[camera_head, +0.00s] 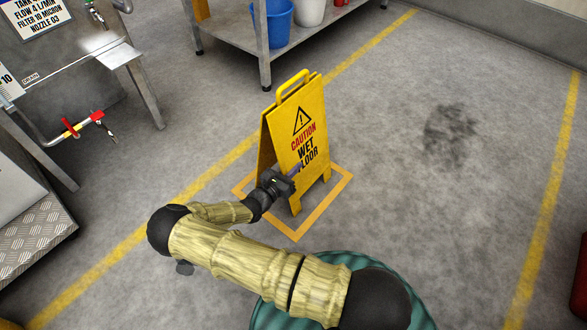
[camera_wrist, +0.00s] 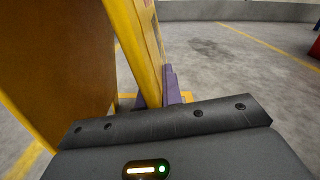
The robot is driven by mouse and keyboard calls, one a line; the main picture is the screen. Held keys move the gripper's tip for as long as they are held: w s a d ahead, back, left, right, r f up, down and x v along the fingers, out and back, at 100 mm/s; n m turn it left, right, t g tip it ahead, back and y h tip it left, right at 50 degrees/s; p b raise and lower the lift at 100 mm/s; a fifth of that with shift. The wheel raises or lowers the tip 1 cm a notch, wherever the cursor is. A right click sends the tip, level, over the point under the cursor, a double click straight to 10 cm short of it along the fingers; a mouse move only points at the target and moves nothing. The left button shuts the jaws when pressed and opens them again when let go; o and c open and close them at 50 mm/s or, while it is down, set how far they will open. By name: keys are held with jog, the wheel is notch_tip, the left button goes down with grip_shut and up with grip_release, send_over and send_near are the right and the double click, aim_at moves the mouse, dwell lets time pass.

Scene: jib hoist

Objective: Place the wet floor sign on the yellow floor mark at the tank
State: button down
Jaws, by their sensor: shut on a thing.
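The yellow wet floor sign (camera_head: 310,135) stands upright and unfolded in the head view, its legs within or over the yellow square floor mark (camera_head: 340,191). My gripper (camera_head: 288,180) is at the lower left edge of the sign's front panel. In the wrist view the sign's panel edge (camera_wrist: 142,45) runs down between the purple fingers of my gripper (camera_wrist: 165,95), which are shut on it. The sign hides the back part of the mark, and I cannot tell whether its feet press on the floor.
A steel tank stand (camera_head: 75,75) with a red-handled valve is at the left. A metal shelf (camera_head: 265,55) holding a blue bucket (camera_head: 278,22) is behind the sign. Yellow floor lines (camera_head: 545,215) cross the floor. A dark stain (camera_head: 450,135) lies on clear floor at the right.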

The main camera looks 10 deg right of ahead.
jog(key=c, duration=1.6)
grip_release()
jog(key=shift+f, duration=0.15)
jog(key=shift+o, duration=0.2)
jog(key=shift+s+a+r, duration=0.15)
jog(key=shift+a+r, duration=0.05)
jog(key=shift+r, duration=0.05)
jog(key=p+v, duration=0.4)
jog(key=v, duration=0.7)
jog(key=shift+s+a+p, duration=0.2)
jog(key=shift+a+p, duration=0.05)
jog(key=shift+p, duration=0.15)
